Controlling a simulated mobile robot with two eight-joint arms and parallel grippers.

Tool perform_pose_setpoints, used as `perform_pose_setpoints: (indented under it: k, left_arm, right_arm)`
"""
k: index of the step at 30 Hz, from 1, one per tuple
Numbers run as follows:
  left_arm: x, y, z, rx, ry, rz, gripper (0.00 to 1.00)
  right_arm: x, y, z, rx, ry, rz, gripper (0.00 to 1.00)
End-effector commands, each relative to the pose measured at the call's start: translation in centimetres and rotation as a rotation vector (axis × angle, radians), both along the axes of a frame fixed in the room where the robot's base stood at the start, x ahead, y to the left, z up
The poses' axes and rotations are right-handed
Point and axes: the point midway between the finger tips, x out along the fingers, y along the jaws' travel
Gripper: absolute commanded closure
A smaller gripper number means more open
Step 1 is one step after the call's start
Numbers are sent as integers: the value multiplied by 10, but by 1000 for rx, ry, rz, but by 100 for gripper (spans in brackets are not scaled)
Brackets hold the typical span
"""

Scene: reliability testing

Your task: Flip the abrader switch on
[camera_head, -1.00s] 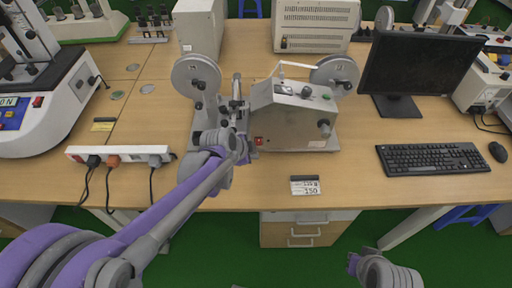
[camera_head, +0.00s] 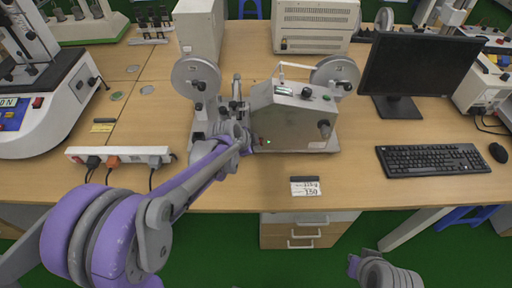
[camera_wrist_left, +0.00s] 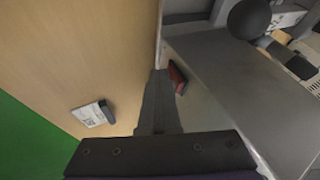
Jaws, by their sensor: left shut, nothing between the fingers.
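The abrader (camera_head: 292,125) is the grey metal machine with two round wheels at the middle of the desk. Its red switch (camera_wrist_left: 177,77) shows in the left wrist view, low on the panel. In the head view my arm hides the switch, and a small bright greenish light (camera_head: 268,142) shows on the front panel beside it. My left gripper (camera_head: 246,141) is shut and empty at the panel's lower left. In the wrist view its fingers (camera_wrist_left: 157,78) lie close beside the switch; contact cannot be told. Part of my right gripper (camera_head: 355,264) shows at the bottom right, away from the abrader.
A power strip (camera_head: 119,155) with plugs lies left of my arm. A label card (camera_head: 305,188) lies at the desk's front edge. A monitor (camera_head: 420,65) and keyboard (camera_head: 432,160) stand to the right. The desk in front of the abrader is mostly clear.

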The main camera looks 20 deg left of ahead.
Motion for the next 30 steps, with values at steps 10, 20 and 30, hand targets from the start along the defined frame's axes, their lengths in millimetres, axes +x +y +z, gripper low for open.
perform_pose_setpoints:
  k: [10, 20, 30]
  left_arm:
    - [0, 0, 8, 0, -1, 0, 100]
    - [1, 0, 18, 1, -3, 1, 100]
    - [-1, -3, 18, 1, -2, 1, 100]
  right_arm:
    - [1, 0, 6, 0, -2, 0, 100]
    - [2, 0, 13, 0, -5, 0, 100]
    - [2, 0, 13, 0, -5, 0, 100]
